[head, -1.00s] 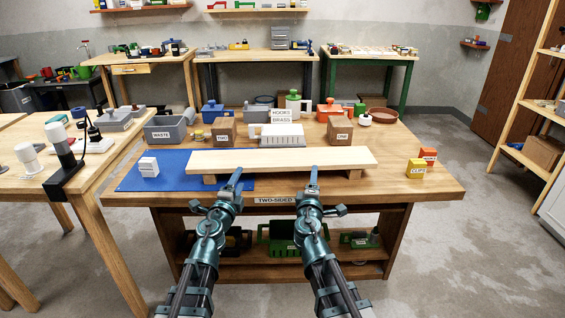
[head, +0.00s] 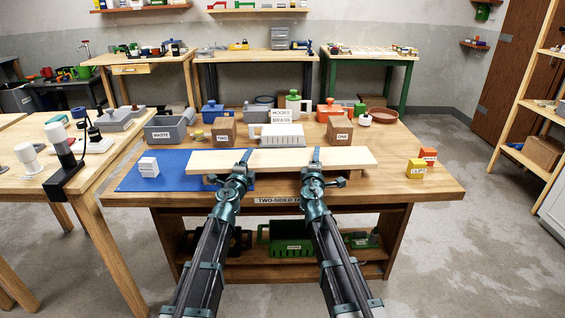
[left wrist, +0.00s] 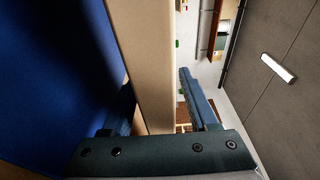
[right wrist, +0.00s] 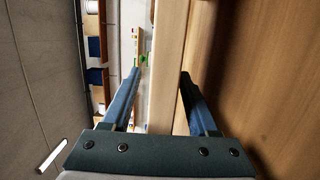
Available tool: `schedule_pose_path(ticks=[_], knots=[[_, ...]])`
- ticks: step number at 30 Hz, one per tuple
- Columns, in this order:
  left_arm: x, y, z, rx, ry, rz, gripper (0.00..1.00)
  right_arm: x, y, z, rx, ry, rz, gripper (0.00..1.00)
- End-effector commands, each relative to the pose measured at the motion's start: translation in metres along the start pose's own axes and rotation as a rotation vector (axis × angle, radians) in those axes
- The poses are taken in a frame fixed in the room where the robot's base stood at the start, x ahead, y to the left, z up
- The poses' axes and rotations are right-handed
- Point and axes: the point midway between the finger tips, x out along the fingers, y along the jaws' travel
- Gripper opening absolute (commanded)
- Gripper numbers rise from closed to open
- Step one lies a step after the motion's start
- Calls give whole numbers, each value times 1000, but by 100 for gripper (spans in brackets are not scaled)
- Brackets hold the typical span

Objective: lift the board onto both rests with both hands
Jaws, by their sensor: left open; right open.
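The long pale wooden board (head: 280,160) lies flat near the bench's front, raised on low wooden blocks. In the head view, my left gripper (head: 243,157) reaches over its front edge left of centre, and my right gripper (head: 316,155) right of centre. In the left wrist view, the board (left wrist: 145,60) runs between the open fingers (left wrist: 156,85). In the right wrist view, the board (right wrist: 168,60) also passes between the open fingers (right wrist: 160,75). Brown boxes marked TWO (head: 223,129) and ONE (head: 340,130) stand behind the board; I cannot tell which things are the rests.
A blue mat (head: 130,180) lies under the board's left end, with a white box (head: 148,167) on it. A grey WASTE bin (head: 165,132) and a HOOKS BRASS holder (head: 283,133) stand behind.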

Motion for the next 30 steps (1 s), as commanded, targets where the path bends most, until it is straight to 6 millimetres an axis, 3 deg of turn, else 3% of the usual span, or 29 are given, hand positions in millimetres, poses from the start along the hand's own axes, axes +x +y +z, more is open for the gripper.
schedule_pose_path(ticks=[3, 12, 13, 30], knots=[[0, 0, 0, 0, 0, 0, 56, 0, 0, 0, 0, 0, 0, 56], [0, 0, 0, 0, 0, 0, 2, 0, 0, 0, 0, 0, 0, 2], [0, 0, 0, 0, 0, 0, 0, 0, 0, 0, 0, 0, 0, 0], [-1, 1, 0, 3, 0, 0, 0, -1, -1, 0, 0, 0, 0, 0]])
